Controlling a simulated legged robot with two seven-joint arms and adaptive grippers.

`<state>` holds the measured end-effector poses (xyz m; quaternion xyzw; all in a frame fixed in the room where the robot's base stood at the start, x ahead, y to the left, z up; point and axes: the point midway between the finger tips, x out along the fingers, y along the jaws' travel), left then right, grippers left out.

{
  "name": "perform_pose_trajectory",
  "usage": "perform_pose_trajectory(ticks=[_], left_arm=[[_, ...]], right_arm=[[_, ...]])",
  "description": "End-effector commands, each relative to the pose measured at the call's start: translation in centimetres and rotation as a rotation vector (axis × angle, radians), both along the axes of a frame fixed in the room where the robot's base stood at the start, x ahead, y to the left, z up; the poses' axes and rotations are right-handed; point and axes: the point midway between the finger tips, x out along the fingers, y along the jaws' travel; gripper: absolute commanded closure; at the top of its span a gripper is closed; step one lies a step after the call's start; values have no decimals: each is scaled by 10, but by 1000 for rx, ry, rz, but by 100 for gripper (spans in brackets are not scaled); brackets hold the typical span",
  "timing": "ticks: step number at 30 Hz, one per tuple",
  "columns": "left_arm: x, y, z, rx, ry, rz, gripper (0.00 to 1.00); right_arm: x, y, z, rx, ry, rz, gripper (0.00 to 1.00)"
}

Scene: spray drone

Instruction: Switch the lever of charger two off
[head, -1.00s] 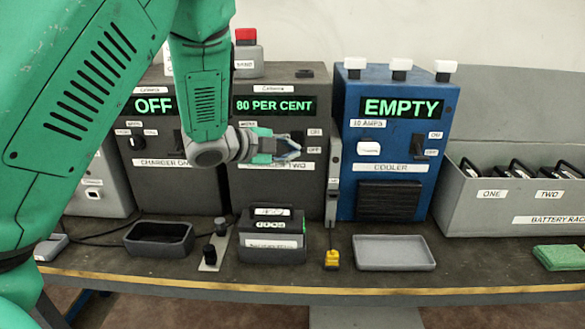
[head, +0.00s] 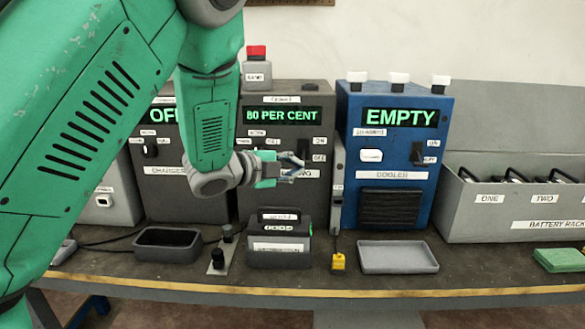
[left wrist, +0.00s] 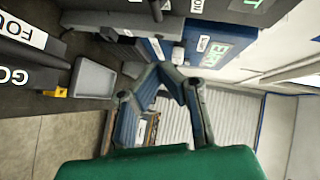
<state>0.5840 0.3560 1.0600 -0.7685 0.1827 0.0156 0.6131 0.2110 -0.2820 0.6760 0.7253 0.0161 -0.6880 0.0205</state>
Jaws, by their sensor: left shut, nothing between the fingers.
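Charger two (head: 250,128) is a dark grey box whose green display (head: 283,116) reads 80 PER CENT. Its ON and OFF labels show at the right of its front. A dark lever (head: 302,149) seems to stand beside them, partly behind my gripper, so its position is hard to read. My left gripper (head: 296,168) is shut and empty in front of the lower right of charger two, just below the lever area. I cannot tell if it touches. In the left wrist view my gripper (left wrist: 163,74) points toward the blue cooler (left wrist: 158,48). My right gripper is not in view.
Charger one (head: 163,190), display OFF, stands left, partly behind my arm. The blue cooler (head: 425,145) reads EMPTY. In front lie a battery (head: 280,255), a black tray (head: 168,256), a grey tray (head: 397,270) and a yellow piece (head: 338,261). A battery rack (head: 515,218) stands right.

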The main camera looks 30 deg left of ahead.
Motion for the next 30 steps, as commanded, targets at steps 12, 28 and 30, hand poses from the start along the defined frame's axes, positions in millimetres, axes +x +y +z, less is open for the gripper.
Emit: perform_pose_trajectory(ticks=[12, 28, 30], left_arm=[[-67, 21, 6, -5, -1, 5, 100], [-89, 24, 9, -2, 0, 2, 100], [-89, 25, 9, -2, 0, 2, 100]], right_arm=[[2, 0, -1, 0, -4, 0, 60], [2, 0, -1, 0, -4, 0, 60], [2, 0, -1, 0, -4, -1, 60]])
